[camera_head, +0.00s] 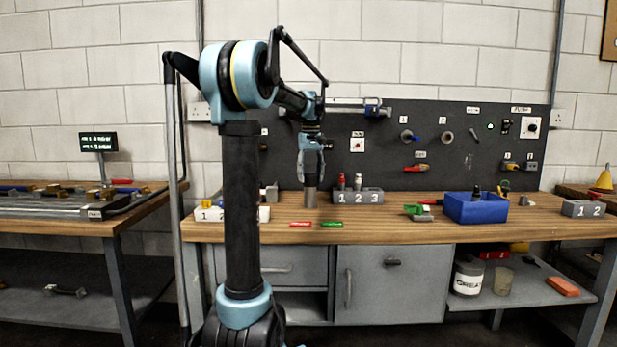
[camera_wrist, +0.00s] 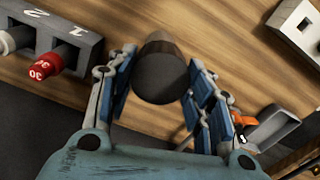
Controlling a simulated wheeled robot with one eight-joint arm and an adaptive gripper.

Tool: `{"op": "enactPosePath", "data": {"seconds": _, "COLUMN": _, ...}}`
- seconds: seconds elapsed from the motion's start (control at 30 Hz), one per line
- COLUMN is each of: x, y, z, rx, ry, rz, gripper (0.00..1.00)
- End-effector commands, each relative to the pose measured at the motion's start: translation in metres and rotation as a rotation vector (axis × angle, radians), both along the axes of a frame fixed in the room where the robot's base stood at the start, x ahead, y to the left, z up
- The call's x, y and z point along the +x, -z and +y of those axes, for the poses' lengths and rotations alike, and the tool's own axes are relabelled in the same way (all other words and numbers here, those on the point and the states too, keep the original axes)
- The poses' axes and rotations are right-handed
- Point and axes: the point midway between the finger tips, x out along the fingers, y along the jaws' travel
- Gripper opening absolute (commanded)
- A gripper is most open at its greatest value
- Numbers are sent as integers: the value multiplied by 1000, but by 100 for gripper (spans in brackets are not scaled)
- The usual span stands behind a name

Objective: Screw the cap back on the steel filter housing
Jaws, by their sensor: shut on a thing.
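My gripper (camera_head: 312,172) points straight down over the wooden bench. In the wrist view its blue-padded fingers (camera_wrist: 160,88) stand on both sides of a dark round cap (camera_wrist: 160,79) and are shut on it. The steel filter housing (camera_head: 310,199) shows in the head view as a grey upright cylinder directly below the fingers. In the wrist view a brownish cylinder wall (camera_wrist: 159,43) shows beyond the cap, in line with it. I cannot tell whether the cap is seated on the housing or how far it is threaded.
Red (camera_head: 300,224) and green (camera_head: 331,225) tags lie in front. A green-topped item (camera_head: 418,211) and a blue bin (camera_head: 476,208) stand farther right.

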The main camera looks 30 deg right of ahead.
Motion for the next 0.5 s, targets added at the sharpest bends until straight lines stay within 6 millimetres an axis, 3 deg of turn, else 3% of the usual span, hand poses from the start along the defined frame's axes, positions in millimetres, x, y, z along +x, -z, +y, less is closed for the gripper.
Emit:
{"op": "enactPosePath", "data": {"seconds": 0.3, "x": 0, "y": 0, "z": 0, "rx": 0, "ry": 283, "rz": 0, "gripper": 14}}
{"op": "enactPosePath", "data": {"seconds": 0.5, "x": 0, "y": 1, "z": 0, "rx": 0, "ry": 382, "rz": -1, "gripper": 14}}
